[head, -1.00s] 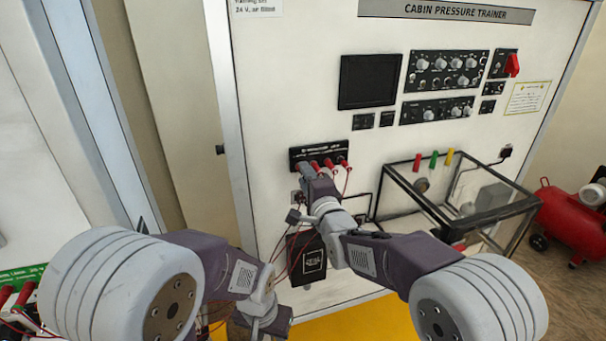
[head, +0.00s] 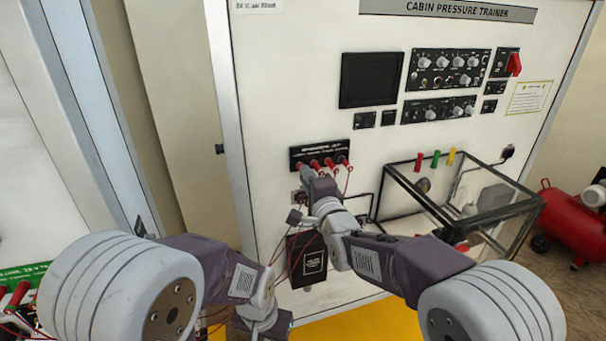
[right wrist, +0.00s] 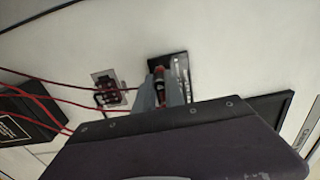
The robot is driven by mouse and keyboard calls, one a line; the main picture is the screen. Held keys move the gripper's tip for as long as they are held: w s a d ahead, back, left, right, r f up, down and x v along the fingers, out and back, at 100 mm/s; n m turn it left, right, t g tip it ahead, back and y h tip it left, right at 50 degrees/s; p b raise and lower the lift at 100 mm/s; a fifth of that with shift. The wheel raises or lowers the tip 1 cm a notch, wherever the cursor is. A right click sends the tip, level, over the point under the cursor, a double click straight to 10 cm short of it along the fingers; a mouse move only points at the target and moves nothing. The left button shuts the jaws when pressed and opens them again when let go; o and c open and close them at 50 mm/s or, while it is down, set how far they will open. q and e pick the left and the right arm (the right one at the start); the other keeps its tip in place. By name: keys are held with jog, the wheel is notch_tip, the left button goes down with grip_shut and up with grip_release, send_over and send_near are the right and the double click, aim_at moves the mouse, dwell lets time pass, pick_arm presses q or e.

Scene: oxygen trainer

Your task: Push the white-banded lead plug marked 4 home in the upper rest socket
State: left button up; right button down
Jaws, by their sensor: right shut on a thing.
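My right gripper (right wrist: 160,90) is shut on a red lead plug (right wrist: 160,72) in the right wrist view, its fingers on both sides. The plug is at or just in front of a black strip (right wrist: 182,68) on the panel; I cannot tell how deep it sits. Its white band and number cannot be made out. In the head view the right gripper (head: 307,172) is at the left end of the black socket strip (head: 321,151), where several red plugs (head: 329,162) stand in a row. My left gripper (head: 262,318) is low and left, its fingers not clear.
A small socket plate (right wrist: 108,88) with red leads is left of the right gripper in the wrist view. A black box (head: 308,262) hangs below, with red leads beside it. A clear, dark-framed case (head: 455,200) juts out to the right.

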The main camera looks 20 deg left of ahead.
jog(key=b+v, duration=0.2)
jog(key=v, duration=0.2)
jog(key=shift+s+d+b, duration=0.25)
jog(key=shift+s+b, duration=0.1)
dwell(0.3)
jog(key=p+x, duration=0.3)
jog(key=x, duration=0.2)
dwell(0.4)
